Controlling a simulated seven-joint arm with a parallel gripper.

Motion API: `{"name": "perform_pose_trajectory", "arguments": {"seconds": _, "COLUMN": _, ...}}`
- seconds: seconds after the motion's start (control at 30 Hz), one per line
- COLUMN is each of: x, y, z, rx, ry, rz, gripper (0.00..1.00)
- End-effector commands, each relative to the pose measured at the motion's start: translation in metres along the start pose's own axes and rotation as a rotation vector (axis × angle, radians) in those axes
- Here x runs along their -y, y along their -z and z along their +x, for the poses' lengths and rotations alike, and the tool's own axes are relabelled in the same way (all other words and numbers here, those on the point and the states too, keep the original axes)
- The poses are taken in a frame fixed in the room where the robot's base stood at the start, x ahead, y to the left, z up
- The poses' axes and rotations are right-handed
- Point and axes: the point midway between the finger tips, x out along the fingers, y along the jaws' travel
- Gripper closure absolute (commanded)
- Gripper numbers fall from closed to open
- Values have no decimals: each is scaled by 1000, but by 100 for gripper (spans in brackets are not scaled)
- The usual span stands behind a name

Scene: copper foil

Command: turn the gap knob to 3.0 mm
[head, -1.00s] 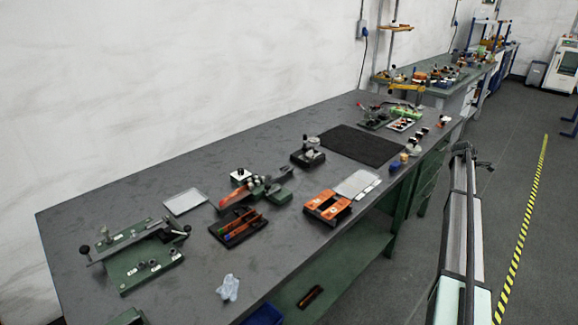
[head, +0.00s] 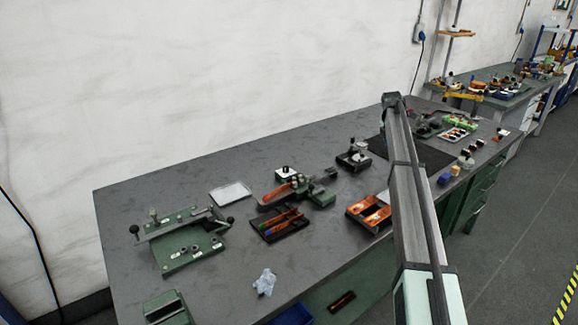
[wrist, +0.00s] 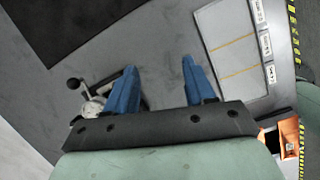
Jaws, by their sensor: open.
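No scale reading or 3.0 mm mark is legible, and I cannot tell for sure which part is the gap knob. A small white block with a black knob (head: 286,172) stands behind a green-based device (head: 322,197) at the middle of the bench in the head view. My gripper (wrist: 159,63) is open and empty in the wrist view, its two blue fingers well apart above the grey bench top. A small device with a black ball handle (wrist: 74,84) is beside and partly behind the left finger. My gripper cannot be made out in the head view.
A green plate fixture (head: 190,249) with ball-ended levers is at the bench's left. A black tray of tools (head: 280,228), an orange-and-black holder (head: 369,213) and a dark mat (wrist: 75,25) lie on the bench. My arm hides part of its right side. Bare bench lies along the wall.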

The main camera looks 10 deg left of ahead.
Motion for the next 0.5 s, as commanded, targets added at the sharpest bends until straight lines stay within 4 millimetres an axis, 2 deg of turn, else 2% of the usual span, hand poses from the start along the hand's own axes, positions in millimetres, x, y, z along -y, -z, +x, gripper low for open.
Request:
{"name": "perform_pose_trajectory", "arguments": {"seconds": 0.03, "x": -19, "y": 32, "z": -14, "rx": -23, "ry": -6, "rz": -60, "gripper": 46}}
{"name": "perform_pose_trajectory", "arguments": {"seconds": 0.2, "x": -64, "y": 131, "z": -56, "rx": -104, "ry": -16, "rz": -257, "gripper": 46}}
{"name": "perform_pose_trajectory", "arguments": {"seconds": 0.33, "x": -90, "y": 208, "z": -90, "rx": -162, "ry": -25, "rz": -412, "gripper": 46}}
{"name": "perform_pose_trajectory", "arguments": {"seconds": 0.5, "x": -110, "y": 298, "z": -131, "rx": -230, "ry": -35, "rz": -596, "gripper": 46}}
